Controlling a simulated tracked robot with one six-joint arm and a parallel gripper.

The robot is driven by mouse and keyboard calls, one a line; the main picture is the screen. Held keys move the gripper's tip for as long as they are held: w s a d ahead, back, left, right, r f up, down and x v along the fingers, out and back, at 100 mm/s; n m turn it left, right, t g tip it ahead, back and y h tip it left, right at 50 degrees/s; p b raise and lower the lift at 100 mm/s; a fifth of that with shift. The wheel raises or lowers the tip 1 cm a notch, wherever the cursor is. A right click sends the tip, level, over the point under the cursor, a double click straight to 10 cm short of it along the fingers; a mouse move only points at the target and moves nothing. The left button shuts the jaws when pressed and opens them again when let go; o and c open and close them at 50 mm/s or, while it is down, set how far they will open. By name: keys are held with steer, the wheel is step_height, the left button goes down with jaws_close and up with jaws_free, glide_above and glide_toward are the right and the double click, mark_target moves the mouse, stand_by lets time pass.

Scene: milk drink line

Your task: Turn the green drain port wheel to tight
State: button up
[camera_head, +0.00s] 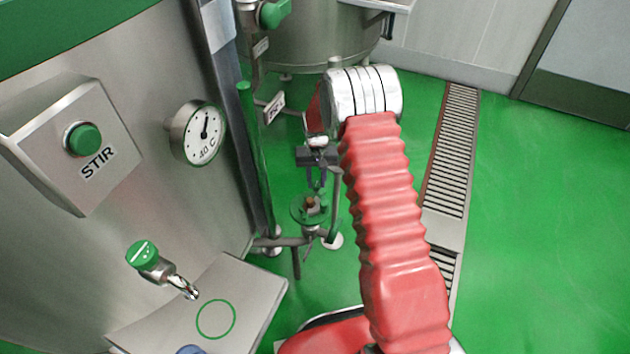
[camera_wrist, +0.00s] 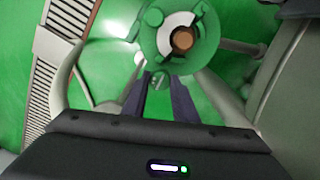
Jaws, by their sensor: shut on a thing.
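The green drain port wheel (camera_head: 300,209) sits low on the pipework beside the tank. In the wrist view the wheel (camera_wrist: 203,45) shows a pale arc on its face and a brown hub in the middle. My gripper (camera_head: 316,184) reaches down to it from above. In the wrist view my gripper (camera_wrist: 161,77) has its two dark fingers at the rim, with a small green knob of the wheel between the tips. It is shut on this part of the wheel. I cannot read any tight mark.
Pipes and a green upright post (camera_head: 256,150) stand close left of my arm. A dial gauge (camera_head: 198,133), a STIR button (camera_head: 84,139) and a green-handled tap (camera_head: 143,254) are on the steel panel. A floor drain grate (camera_head: 452,150) runs on the right, with open floor beyond.

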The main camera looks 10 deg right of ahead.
mark_target(316, 183)
steer(key=shift+w+r+m, duration=0.2)
steer(key=shift+w+m, duration=0.1)
steer(key=shift+m, duration=0.8)
steer(key=o, duration=0.7)
steer(key=shift+c, duration=0.2)
steer(key=o, duration=0.4)
steer(key=shift+s+f, duration=0.15)
step_height(316, 183, up, 14)
steer(key=shift+f, duration=0.15)
